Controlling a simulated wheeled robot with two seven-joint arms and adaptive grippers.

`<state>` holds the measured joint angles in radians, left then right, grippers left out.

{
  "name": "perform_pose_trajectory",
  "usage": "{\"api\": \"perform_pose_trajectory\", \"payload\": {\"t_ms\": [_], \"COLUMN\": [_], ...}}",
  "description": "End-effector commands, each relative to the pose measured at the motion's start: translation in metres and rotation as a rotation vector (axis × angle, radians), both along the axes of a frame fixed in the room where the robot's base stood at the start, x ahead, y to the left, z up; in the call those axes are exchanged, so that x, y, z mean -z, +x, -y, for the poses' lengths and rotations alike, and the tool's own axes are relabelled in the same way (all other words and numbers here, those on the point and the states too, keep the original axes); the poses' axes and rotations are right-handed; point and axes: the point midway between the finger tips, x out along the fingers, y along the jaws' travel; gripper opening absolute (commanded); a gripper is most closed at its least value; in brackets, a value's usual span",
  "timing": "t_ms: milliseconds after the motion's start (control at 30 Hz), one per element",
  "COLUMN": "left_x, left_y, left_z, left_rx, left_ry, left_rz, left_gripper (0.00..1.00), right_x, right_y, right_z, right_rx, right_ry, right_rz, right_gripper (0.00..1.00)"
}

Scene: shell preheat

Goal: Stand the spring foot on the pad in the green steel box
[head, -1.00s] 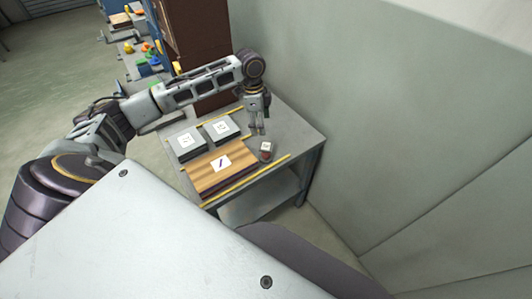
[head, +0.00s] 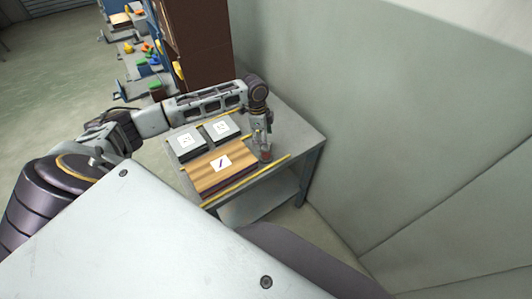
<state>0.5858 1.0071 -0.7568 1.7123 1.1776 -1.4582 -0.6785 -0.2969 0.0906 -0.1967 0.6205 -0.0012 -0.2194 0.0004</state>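My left gripper (head: 264,147) is lowered at the right side of the grey table, pointing down. Its fingers are at a small red and grey item (head: 265,157), which may be the spring foot; it is too small to be sure. The fingers cover most of it, and I cannot tell whether they are shut on it. A small green box-like thing (head: 155,88) is in the background at the upper left; I cannot tell whether it is the green steel box. No pad can be made out. My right gripper is not in view.
The grey table (head: 297,135) carries a striped wooden board (head: 208,181) with a white label and two dark blocks (head: 187,142) with white tops. Yellow strips (head: 273,164) edge the area. A pale wall (head: 380,110) stands to the right. More benches with coloured items are behind.

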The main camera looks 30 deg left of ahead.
Motion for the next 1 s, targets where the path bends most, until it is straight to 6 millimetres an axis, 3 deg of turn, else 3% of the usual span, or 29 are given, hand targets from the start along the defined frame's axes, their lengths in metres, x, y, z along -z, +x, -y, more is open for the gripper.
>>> {"api": "perform_pose_trajectory", "payload": {"t_ms": [533,1000], "left_x": [0.008,0.052], "left_y": [0.000,0.004], "left_z": [0.002,0.010], "left_rx": [0.001,0.002], "left_ry": [0.001,0.001], "left_rz": [-0.001,0.000], "left_gripper": [0.71,0.71], "right_x": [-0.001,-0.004], "right_y": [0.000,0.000], "right_z": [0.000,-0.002], "right_rx": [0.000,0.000], "right_ry": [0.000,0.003], "right_rz": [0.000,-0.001], "right_gripper": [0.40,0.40]}}
